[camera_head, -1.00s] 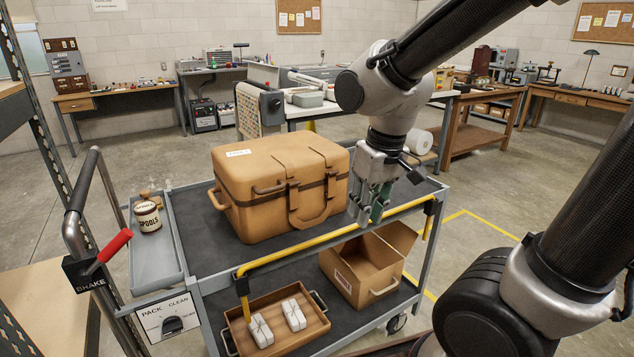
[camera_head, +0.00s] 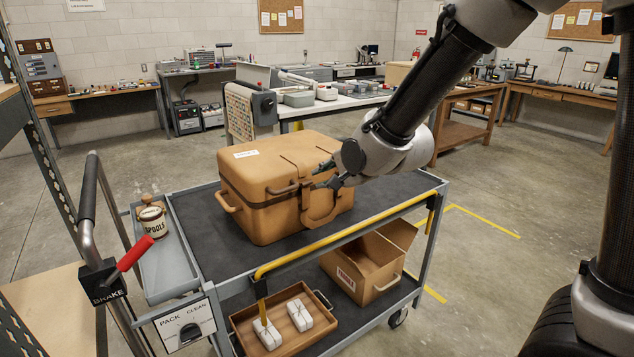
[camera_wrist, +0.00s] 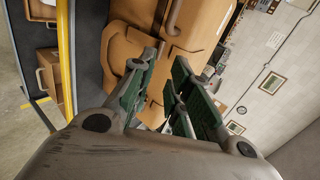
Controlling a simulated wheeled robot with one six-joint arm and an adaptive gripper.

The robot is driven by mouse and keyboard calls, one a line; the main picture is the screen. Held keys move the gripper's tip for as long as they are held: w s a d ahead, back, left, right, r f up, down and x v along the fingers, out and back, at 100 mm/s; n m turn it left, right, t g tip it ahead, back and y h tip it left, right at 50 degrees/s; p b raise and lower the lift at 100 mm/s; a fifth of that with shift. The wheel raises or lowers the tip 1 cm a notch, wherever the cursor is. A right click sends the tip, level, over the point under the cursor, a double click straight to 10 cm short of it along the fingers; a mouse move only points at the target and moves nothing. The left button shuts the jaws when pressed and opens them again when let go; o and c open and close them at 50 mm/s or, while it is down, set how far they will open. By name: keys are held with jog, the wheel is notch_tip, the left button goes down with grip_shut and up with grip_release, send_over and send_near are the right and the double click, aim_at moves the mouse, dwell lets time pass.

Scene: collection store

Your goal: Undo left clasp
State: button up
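A tan case (camera_head: 262,220) with a dark seam stands closed on the cart's top deck. Its front has a bar-shaped fitting (camera_head: 283,188) at left, which looks like the left clasp, and a strap with a large loop handle (camera_head: 320,208) to its right. My gripper (camera_head: 318,176) is at the case's front, close to the strap, just right of that fitting; I cannot tell whether it touches. In the wrist view my gripper (camera_wrist: 162,88) has its green-padded fingers apart, with the tan case (camera_wrist: 120,45) beyond them. Nothing shows held between the fingers. The case's right front is partly hidden by my arm.
A yellow rail (camera_head: 350,232) runs along the cart's front edge. Below are an open carton (camera_head: 375,280) and a tray (camera_head: 325,330) with white bundles. A spools jar (camera_head: 153,220) stands on the left side shelf. The top deck right of the case is clear.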

aim_at(309, 182)
jog(key=x, duration=0.7)
jog(key=shift+w+a+f, duration=0.2)
jog(key=shift+a+f, duration=0.05)
grip_shut()
